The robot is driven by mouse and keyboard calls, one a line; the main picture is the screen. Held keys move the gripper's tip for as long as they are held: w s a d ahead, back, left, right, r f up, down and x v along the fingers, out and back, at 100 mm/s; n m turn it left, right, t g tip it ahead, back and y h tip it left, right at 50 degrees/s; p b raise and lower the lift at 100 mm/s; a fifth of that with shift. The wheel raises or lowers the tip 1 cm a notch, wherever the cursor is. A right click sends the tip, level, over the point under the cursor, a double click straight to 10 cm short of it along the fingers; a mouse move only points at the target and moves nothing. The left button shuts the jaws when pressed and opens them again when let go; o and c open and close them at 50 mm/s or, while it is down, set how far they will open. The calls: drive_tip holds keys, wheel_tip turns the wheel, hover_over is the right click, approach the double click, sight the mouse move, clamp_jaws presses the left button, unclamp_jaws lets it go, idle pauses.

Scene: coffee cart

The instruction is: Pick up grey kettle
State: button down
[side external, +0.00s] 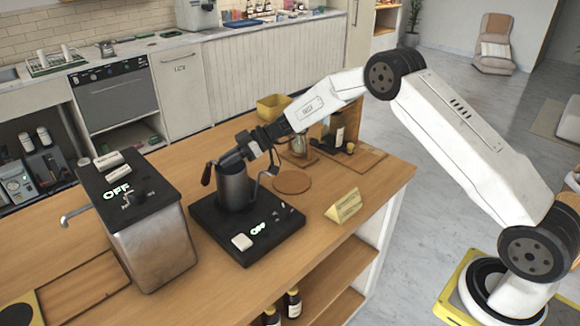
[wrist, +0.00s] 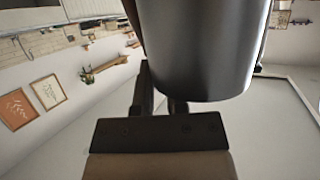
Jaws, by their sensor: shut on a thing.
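The grey kettle (side external: 234,186) is a dark metal pot with a thin curved spout on its right and a brown handle on its left. It looks upright over the black hot plate (side external: 276,246) marked OFF; I cannot tell whether its base touches the plate. My gripper (side external: 229,158) reaches in from the upper right and is shut on the kettle near its top. The jaws hide part of the rim. In the wrist view the kettle body (wrist: 197,50) fills the upper middle, just beyond my fingers (wrist: 163,98); the exact contact is hidden.
A steel box machine (side external: 155,240) with a tap stands left of the plate. A round wooden coaster (side external: 292,181) and a yellow sign (side external: 343,205) lie to the right. A glass vessel (side external: 299,147) and a dark bottle (side external: 336,132) stand behind, near the arm.

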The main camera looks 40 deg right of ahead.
idle(0.3)
drive_tip(key=s+d+r, duration=0.1)
drive_tip(key=s+r, duration=1.2)
drive_tip(key=s, duration=0.1)
drive_tip(key=shift+d, duration=0.3)
idle(0.3)
drive_tip(key=shift+d, duration=0.1)
idle(0.4)
